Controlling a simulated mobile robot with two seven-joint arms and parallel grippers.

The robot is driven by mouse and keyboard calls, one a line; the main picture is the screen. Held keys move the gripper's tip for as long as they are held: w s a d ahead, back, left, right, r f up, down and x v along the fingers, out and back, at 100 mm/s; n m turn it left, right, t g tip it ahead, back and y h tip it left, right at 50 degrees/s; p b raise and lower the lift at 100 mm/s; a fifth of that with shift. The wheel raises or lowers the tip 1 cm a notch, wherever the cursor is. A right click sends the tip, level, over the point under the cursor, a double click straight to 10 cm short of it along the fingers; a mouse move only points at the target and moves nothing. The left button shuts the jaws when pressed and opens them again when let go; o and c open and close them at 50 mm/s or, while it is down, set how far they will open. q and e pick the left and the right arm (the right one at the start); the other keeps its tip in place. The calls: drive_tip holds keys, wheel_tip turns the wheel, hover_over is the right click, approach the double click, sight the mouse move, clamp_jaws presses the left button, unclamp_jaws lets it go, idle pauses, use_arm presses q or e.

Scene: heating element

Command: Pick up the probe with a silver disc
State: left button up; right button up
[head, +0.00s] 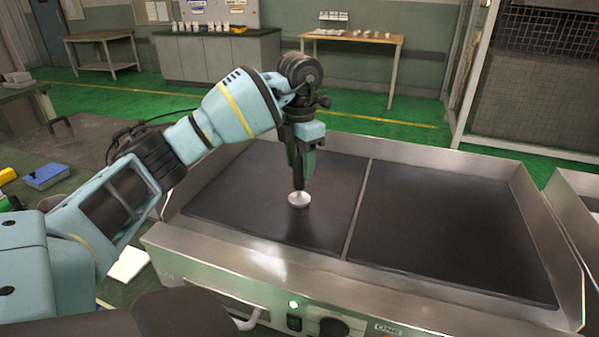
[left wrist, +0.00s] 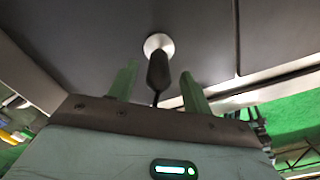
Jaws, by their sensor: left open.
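The probe (head: 299,198) stands upright on the left dark plate (head: 245,210) of the griddle, its silver disc down and its black handle up. In the left wrist view the probe (left wrist: 158,70) shows its black handle between the two green fingers, with the silver disc beyond them. My left gripper (head: 301,175) points down at the probe from above. It is open, with its fingers on either side of the handle and gaps visible on both sides in the left wrist view (left wrist: 158,82). The right gripper is not in view.
The griddle has raised metal walls (head: 460,167) and a strip (head: 358,208) dividing its two plates. The right plate (head: 440,225) is bare. A knob (head: 334,327) and a lit green button (head: 293,304) are on the front panel. A blue box (head: 46,176) lies at the left.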

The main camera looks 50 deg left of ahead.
sight(299, 178)
use_arm(q)
drive_tip(key=shift+a+f+b, duration=0.1)
drive_tip(key=shift+f+b, duration=0.2)
drive_tip(key=shift+f, duration=2.1)
clamp_jaws()
